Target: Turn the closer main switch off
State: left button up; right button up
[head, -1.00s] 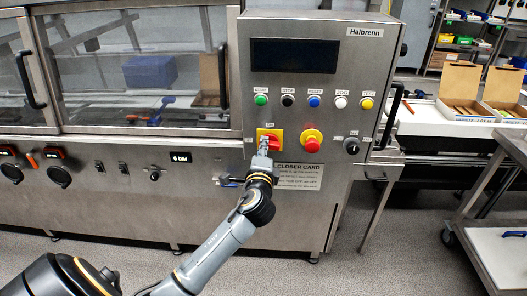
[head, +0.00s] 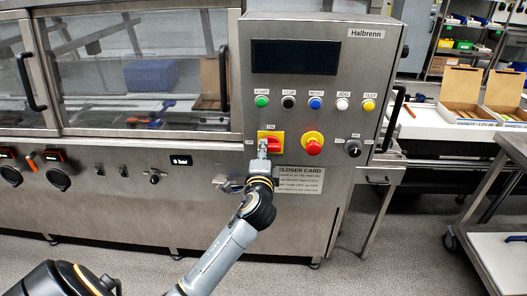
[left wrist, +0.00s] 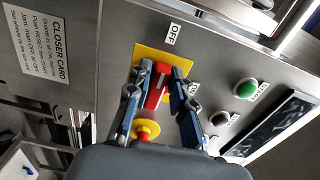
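The main switch (head: 274,145) is a red handle on a yellow plate (head: 264,134), low on the left of the Halbrenn panel. In the left wrist view, the red handle (left wrist: 157,88) lies with its long side roughly toward the OFF label (left wrist: 172,33). My left gripper (head: 263,147) is at the switch and covers its left part in the head view. In the left wrist view my left gripper's fingers (left wrist: 158,85) stand on either side of the handle, with some gap between them; contact is unclear. My right gripper is not in view.
A red emergency button (head: 313,147) on a yellow ring is right of the switch. A black knob (head: 353,148) is farther right. A row of coloured buttons (head: 315,103) sits above. The closer card (head: 299,180) is below. A metal cart (head: 490,230) stands at the right.

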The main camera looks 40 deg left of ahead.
pick_arm(q)
jog(key=shift+o, duration=1.2)
jog(key=v, duration=1.2)
jog(key=shift+s, duration=0.1)
